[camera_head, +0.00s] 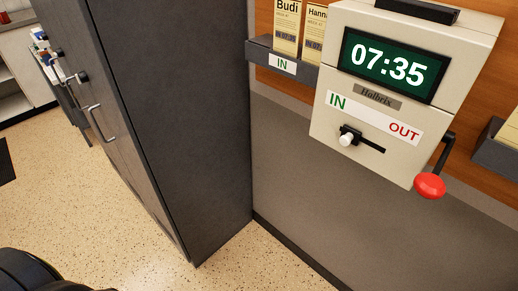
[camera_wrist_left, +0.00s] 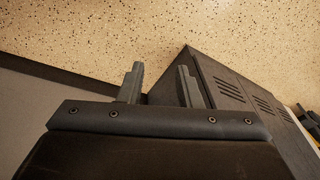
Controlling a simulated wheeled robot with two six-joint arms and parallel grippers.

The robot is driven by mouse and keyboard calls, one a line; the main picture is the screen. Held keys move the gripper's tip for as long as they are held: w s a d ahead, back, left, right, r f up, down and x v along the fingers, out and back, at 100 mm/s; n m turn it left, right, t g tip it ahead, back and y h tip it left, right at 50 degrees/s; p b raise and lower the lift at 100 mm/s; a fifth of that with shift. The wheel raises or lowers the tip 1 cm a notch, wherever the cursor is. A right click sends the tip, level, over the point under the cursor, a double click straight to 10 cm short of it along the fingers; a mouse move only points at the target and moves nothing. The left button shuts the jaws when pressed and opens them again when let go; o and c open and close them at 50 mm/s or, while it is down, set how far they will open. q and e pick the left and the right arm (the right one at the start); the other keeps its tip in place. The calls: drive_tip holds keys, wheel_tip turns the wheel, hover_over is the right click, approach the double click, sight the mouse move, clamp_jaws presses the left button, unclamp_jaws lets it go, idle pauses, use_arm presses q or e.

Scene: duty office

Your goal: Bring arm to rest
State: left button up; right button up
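My left gripper (camera_wrist_left: 160,84) shows in the left wrist view with its two grey fingers apart and nothing between them. Behind the fingers are the speckled floor and the base of a dark cabinet. In the head view no gripper shows; only a dark rounded part of my own body is at the bottom left corner. My right gripper is in neither view.
A tall dark cabinet (camera_head: 165,110) stands left of a cream time clock (camera_head: 398,85) on the wall. The clock has a red-knobbed lever (camera_head: 430,185). An IN card rack (camera_head: 283,62) hangs beside it. The speckled floor (camera_head: 75,210) is clear.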

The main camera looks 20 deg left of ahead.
use_arm(q)
drive_tip(key=s+d+f+g, duration=0.1)
drive_tip(key=s+f, duration=1.4)
drive_tip(key=shift+d+f, duration=0.2)
drive_tip(key=shift+f, duration=0.1)
idle(0.5)
